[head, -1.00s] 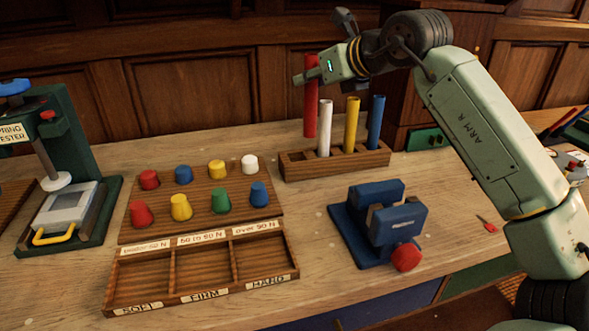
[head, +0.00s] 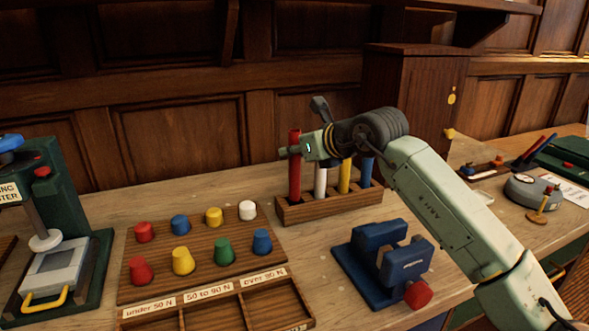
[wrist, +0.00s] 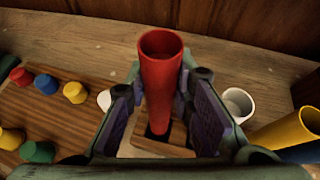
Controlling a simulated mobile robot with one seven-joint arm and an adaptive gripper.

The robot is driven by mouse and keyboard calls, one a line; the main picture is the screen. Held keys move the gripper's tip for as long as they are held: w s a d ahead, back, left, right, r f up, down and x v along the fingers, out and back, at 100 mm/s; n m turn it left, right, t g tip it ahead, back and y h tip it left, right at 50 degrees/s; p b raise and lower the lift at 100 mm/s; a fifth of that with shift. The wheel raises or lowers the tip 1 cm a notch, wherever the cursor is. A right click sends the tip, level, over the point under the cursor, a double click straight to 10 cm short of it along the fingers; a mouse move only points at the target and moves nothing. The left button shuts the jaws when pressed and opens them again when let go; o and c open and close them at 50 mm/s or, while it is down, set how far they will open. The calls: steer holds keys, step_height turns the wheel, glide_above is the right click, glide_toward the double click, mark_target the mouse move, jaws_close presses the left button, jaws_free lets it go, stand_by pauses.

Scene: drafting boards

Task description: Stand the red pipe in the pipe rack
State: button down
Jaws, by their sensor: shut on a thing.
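The red pipe (head: 295,180) is upright at the left end of the wooden pipe rack (head: 332,208). In the wrist view the red pipe (wrist: 160,85) stands between my fingers, its lower end in a dark square hole of the rack (wrist: 150,151). How deep it sits is hidden. My gripper (head: 294,152) is shut on the pipe's upper part. A white pipe (head: 320,180), a yellow pipe (head: 344,177) and a blue pipe (head: 366,170) stand in the rack to the right, partly hidden by my arm.
A blue vise-like tool (head: 375,262) with a red knob stands in front of the rack. A board (head: 200,255) with several coloured plugs lies to the left, with a labelled tray (head: 250,306) before it. A green spring tester (head: 60,200) is at far left.

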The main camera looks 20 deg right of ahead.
mark_target(298, 166)
step_height(298, 166, down, 4)
steer(key=shift+r+p, duration=0.2)
steer(key=shift+p, duration=0.35)
steer(key=shift+f, duration=0.2)
steer(key=shift+f+b, duration=0.25)
steer(key=shift+b, duration=0.1)
steer(key=c, duration=1.4)
jaws_free()
steer(key=shift+r, duration=0.1)
steer(key=shift+r, duration=0.1)
steer(key=b+v, duration=0.2)
steer(key=v, duration=1)
steer(key=shift+b, duration=0.35)
